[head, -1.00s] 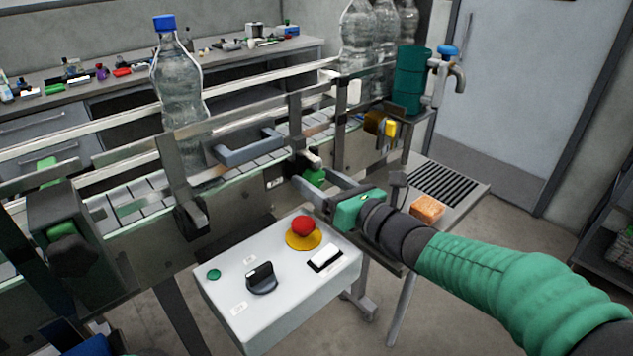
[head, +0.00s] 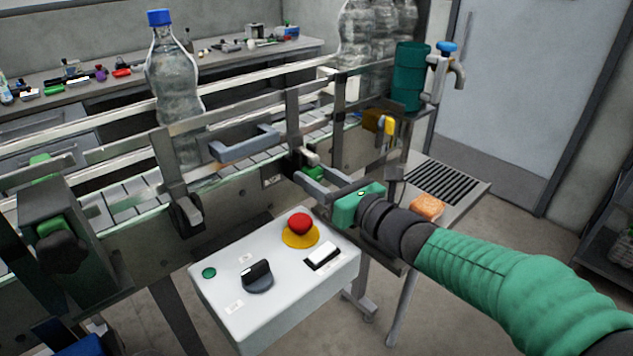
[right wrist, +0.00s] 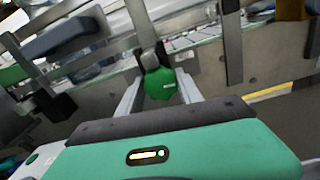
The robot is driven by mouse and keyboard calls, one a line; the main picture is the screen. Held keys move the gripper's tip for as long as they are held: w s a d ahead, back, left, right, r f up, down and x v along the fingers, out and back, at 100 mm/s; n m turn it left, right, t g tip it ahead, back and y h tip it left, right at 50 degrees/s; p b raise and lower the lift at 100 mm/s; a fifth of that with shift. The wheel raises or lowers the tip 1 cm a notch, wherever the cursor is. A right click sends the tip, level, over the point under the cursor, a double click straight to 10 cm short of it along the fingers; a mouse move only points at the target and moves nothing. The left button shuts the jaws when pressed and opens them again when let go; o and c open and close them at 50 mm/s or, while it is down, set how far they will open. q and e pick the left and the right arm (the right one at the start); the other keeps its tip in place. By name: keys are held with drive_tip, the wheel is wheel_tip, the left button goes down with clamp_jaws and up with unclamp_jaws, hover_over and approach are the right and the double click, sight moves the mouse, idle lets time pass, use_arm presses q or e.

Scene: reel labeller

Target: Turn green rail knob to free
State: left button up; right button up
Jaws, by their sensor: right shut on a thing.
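The green rail knob (head: 314,173) is on the front of the conveyor's side rail, on a small dark clamp. My right gripper (head: 318,182) reaches in from the right and is shut on the knob. In the right wrist view its fingers (right wrist: 161,92) lie on either side of the knob. In the head view the fingers partly hide the knob. My left gripper is not in view.
A control box (head: 220,308) with a red stop button (head: 299,223) and a black selector (head: 257,276) stands just below my right gripper. A blue-capped bottle (head: 172,85) stands on the conveyor. An orange sponge (head: 427,206) lies by the drain grate (head: 442,184).

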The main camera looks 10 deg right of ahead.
drive_tip(key=n+b, duration=0.2)
drive_tip(key=b, duration=0.1)
drive_tip(key=n+b, duration=0.2)
drive_tip(key=b, duration=0.1)
drive_tip(key=shift+f+n, duration=0.2)
drive_tip(key=shift+n, duration=0.1)
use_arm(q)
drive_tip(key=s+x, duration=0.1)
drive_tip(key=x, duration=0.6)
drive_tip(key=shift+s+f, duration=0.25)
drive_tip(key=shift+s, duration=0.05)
use_arm(e)
drive_tip(key=shift+r, duration=0.1)
drive_tip(key=o, duration=1.4)
drive_tip(key=shift+s, duration=0.1)
drive_tip(key=shift+c, duration=0.2)
use_arm(q)
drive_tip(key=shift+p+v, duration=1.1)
drive_tip(key=shift+p, duration=0.05)
use_arm(e)
drive_tip(key=v, duration=1.7)
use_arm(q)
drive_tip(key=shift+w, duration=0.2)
